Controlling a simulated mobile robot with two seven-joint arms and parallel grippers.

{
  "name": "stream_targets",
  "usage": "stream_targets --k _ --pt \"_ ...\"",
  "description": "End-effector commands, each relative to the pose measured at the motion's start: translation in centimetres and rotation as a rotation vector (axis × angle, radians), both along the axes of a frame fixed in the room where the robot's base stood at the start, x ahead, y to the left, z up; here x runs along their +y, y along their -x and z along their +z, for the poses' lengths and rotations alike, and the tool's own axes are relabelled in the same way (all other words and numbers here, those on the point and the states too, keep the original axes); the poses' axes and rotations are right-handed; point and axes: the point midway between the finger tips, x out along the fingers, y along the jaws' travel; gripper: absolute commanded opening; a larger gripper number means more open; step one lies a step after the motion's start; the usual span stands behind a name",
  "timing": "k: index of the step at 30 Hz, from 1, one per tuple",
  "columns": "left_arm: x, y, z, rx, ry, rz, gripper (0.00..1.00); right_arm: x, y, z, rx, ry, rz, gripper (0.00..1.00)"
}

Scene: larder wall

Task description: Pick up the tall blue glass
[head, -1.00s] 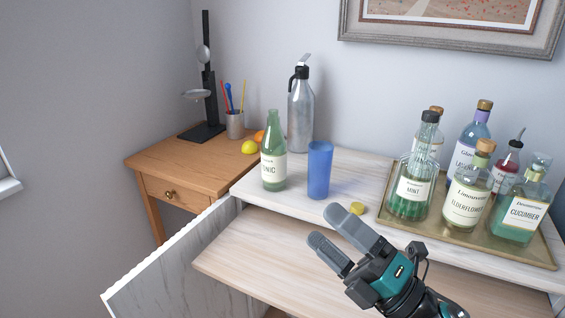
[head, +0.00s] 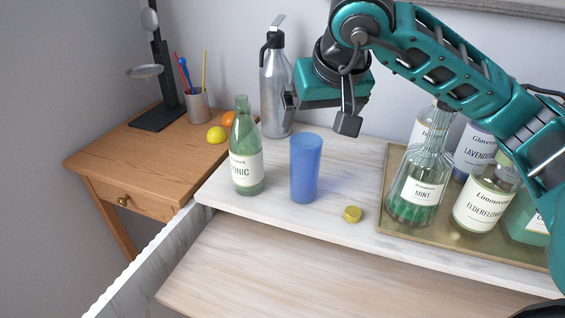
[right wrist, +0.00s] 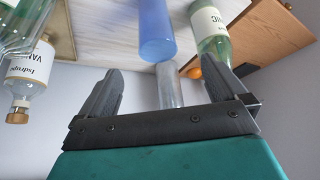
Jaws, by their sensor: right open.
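The tall blue glass (head: 305,168) stands upright on the white marble top, right of the green tonic bottle (head: 246,150). In the right wrist view the blue glass (right wrist: 156,32) shows beyond the fingers, near the top centre. My right gripper (head: 318,112) is open and empty, above and behind the glass in the head view, with one finger seen clearly. In the right wrist view its two fingers (right wrist: 166,90) stand wide apart with the silver siphon bottle (right wrist: 169,86) showing between them in the background. My left gripper is not in view.
A brass tray (head: 398,222) with several bottles stands at the right. The silver siphon (head: 276,90) stands behind. A wooden side table (head: 150,160) is at the left. Marble in front of the glass is clear.

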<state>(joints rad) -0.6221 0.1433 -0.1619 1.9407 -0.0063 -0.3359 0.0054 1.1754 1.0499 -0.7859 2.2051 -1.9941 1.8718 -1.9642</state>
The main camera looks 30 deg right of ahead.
Motion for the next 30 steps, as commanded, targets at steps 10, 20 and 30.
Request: stream_targets --k 10,20,30 --pt "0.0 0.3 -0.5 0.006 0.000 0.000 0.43 -1.1 -2.6 -4.7 0.001 0.017 -0.004 0.99" --pt "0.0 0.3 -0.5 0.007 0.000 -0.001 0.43 -1.6 -4.3 -7.2 0.000 0.014 -0.003 0.99" --pt "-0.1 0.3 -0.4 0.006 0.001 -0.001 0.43 -2.3 -6.5 -10.6 -0.002 0.014 -0.002 0.99"
